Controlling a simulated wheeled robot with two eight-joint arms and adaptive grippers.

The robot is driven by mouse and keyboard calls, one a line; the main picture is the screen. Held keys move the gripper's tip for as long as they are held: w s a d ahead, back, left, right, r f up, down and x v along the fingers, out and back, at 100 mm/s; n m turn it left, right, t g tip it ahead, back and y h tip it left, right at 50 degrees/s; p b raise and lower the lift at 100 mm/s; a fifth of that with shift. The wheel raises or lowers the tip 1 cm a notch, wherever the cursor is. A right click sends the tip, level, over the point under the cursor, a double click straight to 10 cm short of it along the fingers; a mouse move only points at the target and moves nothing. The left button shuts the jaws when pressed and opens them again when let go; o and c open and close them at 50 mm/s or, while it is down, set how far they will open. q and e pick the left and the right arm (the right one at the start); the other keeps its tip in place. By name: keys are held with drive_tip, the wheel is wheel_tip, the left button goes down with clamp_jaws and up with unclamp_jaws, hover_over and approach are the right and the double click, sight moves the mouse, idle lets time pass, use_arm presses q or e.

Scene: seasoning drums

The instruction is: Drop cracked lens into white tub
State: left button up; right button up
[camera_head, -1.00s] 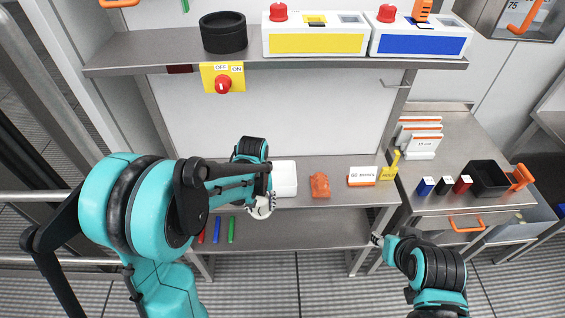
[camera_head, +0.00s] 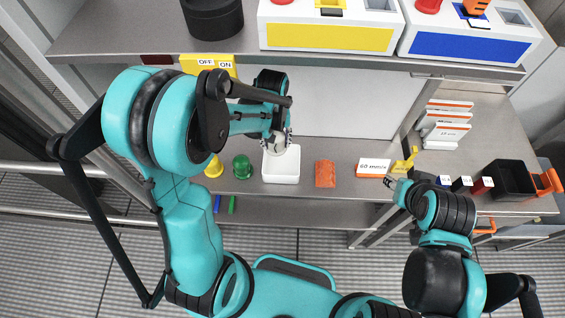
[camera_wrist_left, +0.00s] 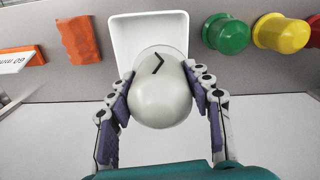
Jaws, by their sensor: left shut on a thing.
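The cracked lens (camera_wrist_left: 160,98) is a pale grey-white dome with a black zigzag mark. My left gripper (camera_wrist_left: 161,84) is shut on it, with a finger on each side. In the head view the left gripper (camera_head: 279,138) holds the lens (camera_head: 279,148) at the back part of the white tub (camera_head: 281,178). The tub also shows in the left wrist view (camera_wrist_left: 122,32), partly covered by the lens. The height of the lens over the tub is hard to judge. My right gripper (camera_head: 392,184) is small in view near the bench's right end; its fingers are unclear.
A green lens (camera_head: 242,167) and a yellow lens (camera_head: 214,167) stand left of the tub. An orange block (camera_head: 325,174) and a labelled white-orange box (camera_head: 372,168) stand to its right. The upper shelf (camera_head: 150,38) overhangs behind, carrying a black cylinder (camera_head: 212,16) and control boxes.

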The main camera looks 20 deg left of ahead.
use_arm(q)
wheel_tip(320, 180, down, 4)
drive_tip(key=b, duration=0.2)
drive_tip(key=shift+f+b, duration=0.25)
drive_tip(key=shift+b, duration=0.1)
drive_tip(key=shift+r, duration=0.1)
drive_tip(key=o, duration=1.3)
drive_tip(key=shift+c, duration=0.2)
